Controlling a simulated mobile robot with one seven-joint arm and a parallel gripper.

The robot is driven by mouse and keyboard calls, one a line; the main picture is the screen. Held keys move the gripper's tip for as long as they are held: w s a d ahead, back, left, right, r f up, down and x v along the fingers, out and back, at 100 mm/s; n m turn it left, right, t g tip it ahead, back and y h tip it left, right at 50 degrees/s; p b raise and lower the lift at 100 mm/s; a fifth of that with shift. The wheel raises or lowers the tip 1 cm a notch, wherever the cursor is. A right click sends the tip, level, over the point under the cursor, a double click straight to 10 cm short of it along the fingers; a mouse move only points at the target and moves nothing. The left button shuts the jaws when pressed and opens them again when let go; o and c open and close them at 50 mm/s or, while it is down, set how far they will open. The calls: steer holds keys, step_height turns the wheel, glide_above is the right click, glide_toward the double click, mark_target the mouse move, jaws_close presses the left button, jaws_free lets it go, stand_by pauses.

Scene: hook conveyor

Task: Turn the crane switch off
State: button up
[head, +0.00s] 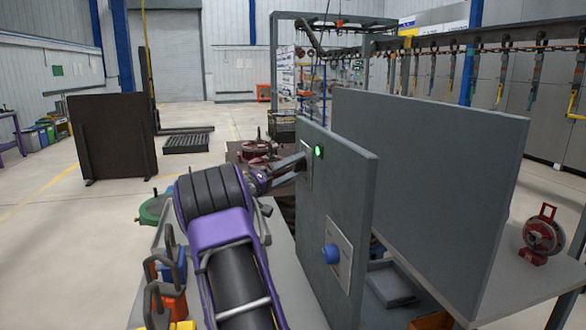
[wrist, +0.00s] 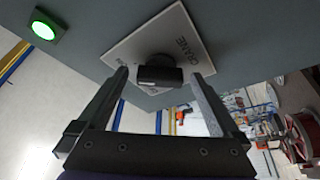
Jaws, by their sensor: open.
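The crane switch is a black knob (wrist: 160,74) on a pale plate (wrist: 183,38) marked "CRANE", fixed to a grey upright panel (head: 345,205). A green lamp (wrist: 45,28) glows on the same panel; it also shows in the head view (head: 319,152). My gripper (head: 302,163) reaches the panel from the left. In the wrist view its open fingers (wrist: 159,84) stand on either side of the knob, with gaps visible. In the head view my gripper hides the knob.
A blue knob (head: 331,254) on another plate sits lower on the panel. A second large grey panel (head: 430,170) stands behind it to the right. A red reel (head: 543,236) stands on the table at right. A dark board (head: 112,137) stands on the floor at left.

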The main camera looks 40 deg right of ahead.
steer(key=c, duration=1.4)
steer(key=shift+n, duration=0.4)
steer(key=n, duration=0.1)
steer(key=n+t+p, duration=0.1)
steer(key=n+y, duration=0.1)
steer(key=n, duration=0.1)
steer(key=shift+a+r+t, duration=0.1)
steer(key=shift+r+t, duration=0.2)
steer(key=n+y+p, duration=0.1)
steer(key=n+p, duration=0.2)
steer(key=n+y+p, duration=0.2)
steer(key=n+p, duration=0.2)
steer(key=shift+r+n, duration=0.2)
steer(key=shift+n, duration=0.1)
steer(key=shift+f+n+y+p, duration=0.1)
steer(key=shift+n+y+p, duration=0.5)
steer(key=shift+n, duration=0.7)
